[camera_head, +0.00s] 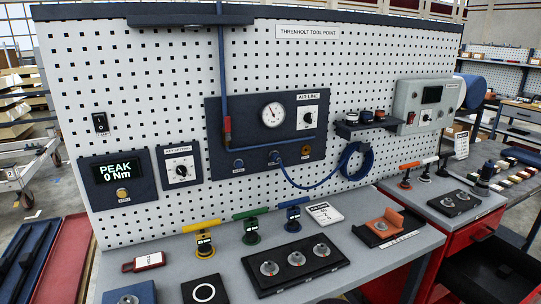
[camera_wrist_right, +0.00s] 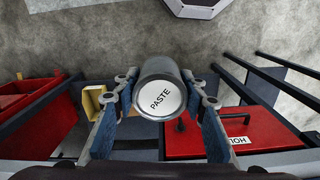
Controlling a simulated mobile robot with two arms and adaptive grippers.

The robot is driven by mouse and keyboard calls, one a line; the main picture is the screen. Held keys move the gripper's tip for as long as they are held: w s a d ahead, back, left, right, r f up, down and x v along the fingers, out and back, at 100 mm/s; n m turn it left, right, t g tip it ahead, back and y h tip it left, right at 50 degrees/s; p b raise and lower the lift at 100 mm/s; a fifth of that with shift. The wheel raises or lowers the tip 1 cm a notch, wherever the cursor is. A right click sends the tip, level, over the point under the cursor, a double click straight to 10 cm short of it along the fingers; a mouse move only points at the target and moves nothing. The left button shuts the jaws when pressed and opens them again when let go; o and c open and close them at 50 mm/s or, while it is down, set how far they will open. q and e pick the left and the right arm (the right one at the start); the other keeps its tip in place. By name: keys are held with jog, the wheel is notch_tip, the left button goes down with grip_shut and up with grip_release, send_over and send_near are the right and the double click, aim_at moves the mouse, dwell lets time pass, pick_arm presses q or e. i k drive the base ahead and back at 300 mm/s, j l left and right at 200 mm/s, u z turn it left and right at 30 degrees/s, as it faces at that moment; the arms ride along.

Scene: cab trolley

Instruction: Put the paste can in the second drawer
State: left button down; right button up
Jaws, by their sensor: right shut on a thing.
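The paste can (camera_wrist_right: 161,97) is a dark grey cylinder with a white round end lettered PASTE. In the right wrist view it sits between the two fingers of my right gripper (camera_wrist_right: 160,88), which is shut on it. The can does not show in the head view. In the head view, a red drawer unit (camera_head: 464,236) stands under the right-hand bench, with what looks like an open dark drawer (camera_head: 505,270) at the lower right. I cannot tell which drawer is the second. My left gripper is not in view.
In the right wrist view, a red panel (camera_wrist_right: 225,143) with a handle and a partly hidden label lies below right of the can, and a red open box (camera_wrist_right: 28,88) at the left. The grey bench (camera_head: 215,238) holds several tools and trays. A pegboard (camera_head: 140,60) rises behind.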

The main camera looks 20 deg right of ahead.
aim_at(491, 266)
jog(key=l, duration=0.65)
jog(key=i+l+z, duration=0.1)
jog(key=l, duration=0.5)
jog(key=i+l, duration=0.1)
jog(key=l, duration=0.55)
jog(key=i+l+z, duration=0.1)
jog(key=l, duration=0.55)
jog(key=i+l, duration=0.1)
jog(key=l, duration=0.3)
jog(key=i+l+z, duration=0.1)
jog(key=l, duration=0.3)
jog(key=i+l, duration=0.15)
jog(key=l, duration=0.2)
jog(key=i+l, duration=0.1)
jog(key=l, duration=0.3)
jog(key=i+l+z, duration=0.1)
jog(key=l, duration=0.3)
jog(key=i+l, duration=0.2)
jog(key=l, duration=0.15)
jog(key=i+l, duration=0.25)
jog(key=l+z, duration=0.05)
jog(key=l, duration=0.05)
